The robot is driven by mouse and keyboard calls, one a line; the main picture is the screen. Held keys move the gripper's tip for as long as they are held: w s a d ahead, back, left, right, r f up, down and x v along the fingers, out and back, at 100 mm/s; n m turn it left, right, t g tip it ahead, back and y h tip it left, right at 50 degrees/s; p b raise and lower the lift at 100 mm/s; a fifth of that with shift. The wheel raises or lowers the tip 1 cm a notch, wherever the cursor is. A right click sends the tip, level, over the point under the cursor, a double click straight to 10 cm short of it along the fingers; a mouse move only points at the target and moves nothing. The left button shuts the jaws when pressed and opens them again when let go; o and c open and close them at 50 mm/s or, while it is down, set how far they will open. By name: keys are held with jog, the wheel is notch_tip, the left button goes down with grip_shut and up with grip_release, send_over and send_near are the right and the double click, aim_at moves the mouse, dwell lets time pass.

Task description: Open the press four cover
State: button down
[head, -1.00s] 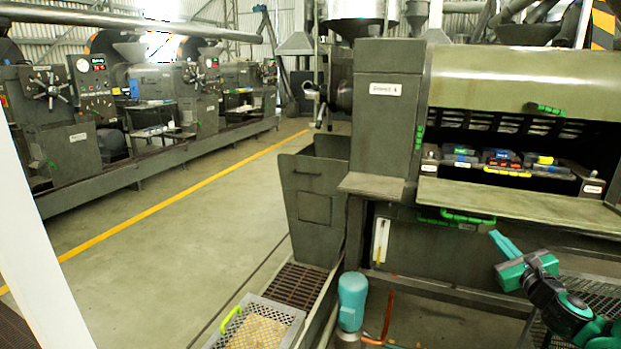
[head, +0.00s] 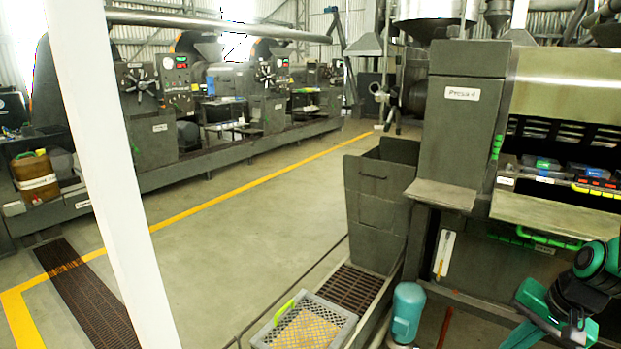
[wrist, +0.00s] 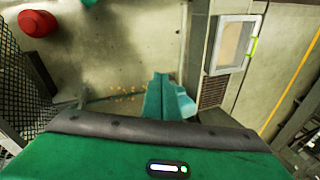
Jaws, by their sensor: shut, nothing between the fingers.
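The press labelled Press 4 (head: 462,94) stands at the right in the head view. Its olive, rounded cover (head: 570,82) is above a dark slotted opening and is cut off by the right picture edge. The cover's handle is not in the current view. My gripper (head: 524,336) is low at the bottom right, in front of the press and well below the cover, touching nothing that I can see. In the wrist view its teal fingers (wrist: 167,97) are together and empty, with floor beyond them. The cover does not show there.
Below the opening, a shelf (head: 540,214) juts out, with a green handle (head: 548,239) under it. A white post (head: 105,180) crosses the left. The aisle (head: 250,220) is clear.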

jog(key=s+r+n+g+h, duration=0.1)
jog(key=s+r+n+g, duration=0.1)
jog(key=s+r, duration=0.7)
jog(key=s+n, duration=0.1)
jog(key=s, duration=0.4)
jog(key=shift+a+g+h, duration=0.3)
jog(key=shift+g+h, duration=0.1)
jog(key=c, duration=2)
grip_release()
jog(key=shift+s+r, duration=0.15)
jog(key=shift+s, duration=0.3)
jog(key=shift+c, duration=0.2)
jog(key=w+d+f+m+g+h, duration=0.2)
jog(key=w+d+f+g+h, duration=0.25)
jog(key=d, duration=0.65)
jog(key=w+d+f+m+g+h, duration=0.15)
jog(key=w+d+f+h, duration=0.25)
jog(key=w+d+f, duration=0.5)
jog(key=w+d+r+t+h, duration=0.2)
jog(key=w+d+r+h, duration=0.15)
jog(key=d+h, duration=0.45)
jog(key=n+t+h, duration=0.3)
jog(key=n+t, duration=1.1)
jog(key=t, duration=0.2)
send_near(547, 241)
jog(key=x, duration=1)
jog(key=shift+w+d+f, duration=0.2)
jog(key=shift+w+d, duration=0.05)
jog(key=shift+d, duration=0.1)
